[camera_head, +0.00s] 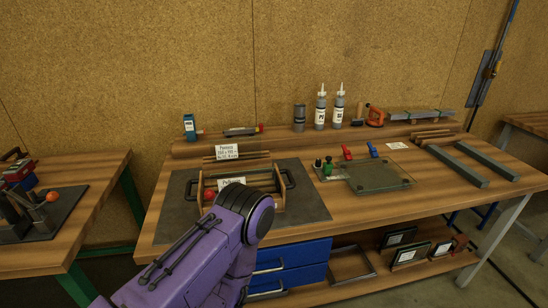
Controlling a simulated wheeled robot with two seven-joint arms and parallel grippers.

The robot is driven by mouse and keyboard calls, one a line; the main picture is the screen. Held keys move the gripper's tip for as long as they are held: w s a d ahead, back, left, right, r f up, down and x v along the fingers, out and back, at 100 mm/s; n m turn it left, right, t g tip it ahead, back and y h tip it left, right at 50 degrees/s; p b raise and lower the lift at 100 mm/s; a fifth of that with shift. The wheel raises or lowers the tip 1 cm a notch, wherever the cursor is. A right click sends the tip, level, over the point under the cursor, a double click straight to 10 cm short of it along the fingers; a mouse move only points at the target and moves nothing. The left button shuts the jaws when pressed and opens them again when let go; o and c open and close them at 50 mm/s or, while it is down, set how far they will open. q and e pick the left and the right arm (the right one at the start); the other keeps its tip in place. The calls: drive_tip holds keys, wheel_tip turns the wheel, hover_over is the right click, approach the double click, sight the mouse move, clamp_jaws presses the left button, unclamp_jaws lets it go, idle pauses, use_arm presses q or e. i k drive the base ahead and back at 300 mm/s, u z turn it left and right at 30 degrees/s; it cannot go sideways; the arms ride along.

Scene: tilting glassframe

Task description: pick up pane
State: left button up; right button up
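A flat, see-through plate with a greenish tint, looking like a glass pane (378,177), lies on the workbench right of centre. A wooden rack (205,184) with dark side handles stands on the dark mat (180,212) to its left. A white card (226,151) behind the rack seems to read "Panes"; whether panes stand in the rack is too small to tell. My purple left arm (205,258) comes in from the bottom left and covers the rack's front. Its gripper does not show. My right arm and gripper are out of view.
Red, blue and green clamps (347,152) stand near the plate's back edge. Two grey bars (456,165) lie at the right. Bottles (338,108) and tools line the raised back shelf (270,137). Blue drawers (290,254) and a lower shelf (375,285) are below. Another bench stands left.

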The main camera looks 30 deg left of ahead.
sight(223, 151)
drive_tip(key=z, duration=1.7)
drive_tip(key=k, duration=1.05)
drive_tip(key=u, duration=1.75)
